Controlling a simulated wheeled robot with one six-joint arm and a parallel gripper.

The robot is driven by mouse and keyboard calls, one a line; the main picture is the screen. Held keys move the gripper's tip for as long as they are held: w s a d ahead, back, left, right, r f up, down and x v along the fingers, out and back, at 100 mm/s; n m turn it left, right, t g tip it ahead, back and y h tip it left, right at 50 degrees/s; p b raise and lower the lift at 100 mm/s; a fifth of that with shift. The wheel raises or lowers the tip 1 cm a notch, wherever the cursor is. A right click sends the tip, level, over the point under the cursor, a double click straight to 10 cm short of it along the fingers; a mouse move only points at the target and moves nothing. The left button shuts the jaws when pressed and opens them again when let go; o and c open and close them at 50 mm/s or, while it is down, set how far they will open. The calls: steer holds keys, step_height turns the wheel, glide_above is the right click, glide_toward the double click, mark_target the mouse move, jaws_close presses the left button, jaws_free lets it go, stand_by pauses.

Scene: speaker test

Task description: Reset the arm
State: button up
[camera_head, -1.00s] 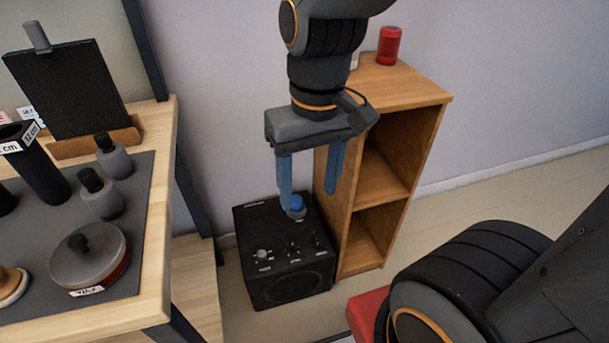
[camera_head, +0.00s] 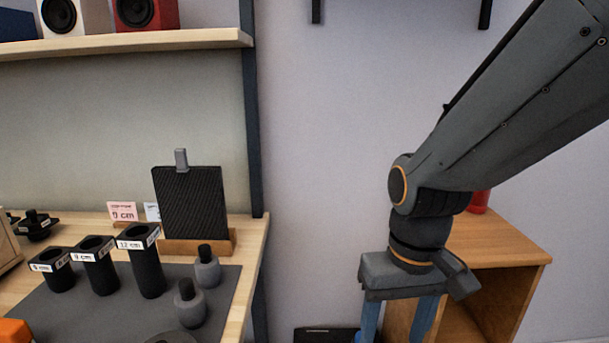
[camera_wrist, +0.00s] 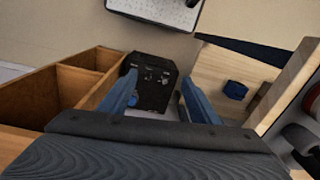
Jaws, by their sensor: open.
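My gripper (camera_head: 397,322) is at the lower right of the head view, with its blue fingers pointing down and cut off by the bottom edge. In the wrist view my gripper (camera_wrist: 160,100) has its two blue fingers wide apart with nothing between the tips. A black speaker box (camera_wrist: 152,88) with small knobs stands on the floor below, seen between the fingers. A blue spot on it (camera_wrist: 132,101) shows beside the left finger. In the head view only the top edge of the speaker box (camera_head: 328,335) shows.
A wooden shelf unit (camera_head: 498,248) with a red can (camera_head: 478,202) stands right beside and behind my gripper. A workbench (camera_head: 255,245) with black tubes (camera_head: 147,268), grey bottles (camera_head: 207,270) and a dark panel (camera_head: 190,205) is at left. A blue object (camera_wrist: 235,90) lies on wood.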

steer(key=d+r+m+p, duration=0.1)
steer(key=d+r+p, duration=0.4)
steer(key=p, duration=0.5)
steer(key=shift+s+d+r, duration=0.2)
steer(key=shift+s+d, duration=0.05)
steer(key=shift+s, duration=0.05)
stand_by(1.4)
